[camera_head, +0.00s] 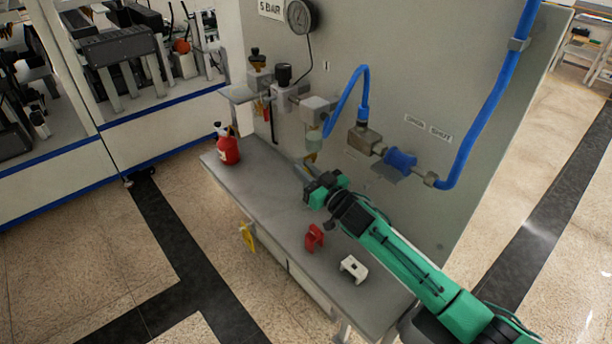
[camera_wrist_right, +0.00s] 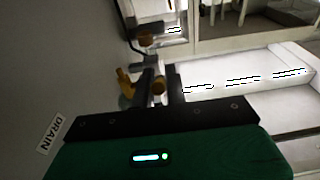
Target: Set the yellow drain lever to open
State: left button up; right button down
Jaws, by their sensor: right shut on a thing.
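The yellow drain lever (camera_head: 310,157) sits below the clear bowl of the filter unit (camera_head: 313,138) on the grey panel. My right gripper (camera_head: 309,178) reaches up to it from below, over the shelf. In the right wrist view, the dark fingers of my right gripper (camera_wrist_right: 160,86) are closed around a yellow end of the lever (camera_wrist_right: 158,87). More yellow of the drain fitting (camera_wrist_right: 124,78) shows just left of the fingers. The DRAIN label (camera_wrist_right: 49,133) is on the panel. The gripper body partly hides the lever in the head view. My left gripper is not in view.
A grey shelf (camera_head: 270,203) runs below the panel. On it stand a red bottle (camera_head: 228,150), a red clamp-like part (camera_head: 314,238) and a white block (camera_head: 353,268). Blue hoses (camera_head: 487,95), a blue valve handle (camera_head: 400,159) and a gauge (camera_head: 301,15) are on the panel.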

jog(key=c, duration=1.5)
grip_release()
jog(key=shift+o, duration=0.2)
jog(key=b+v, duration=0.3)
jog(key=v, duration=1.1)
jog(key=shift+b, duration=0.4)
jog(key=shift+a, duration=0.1)
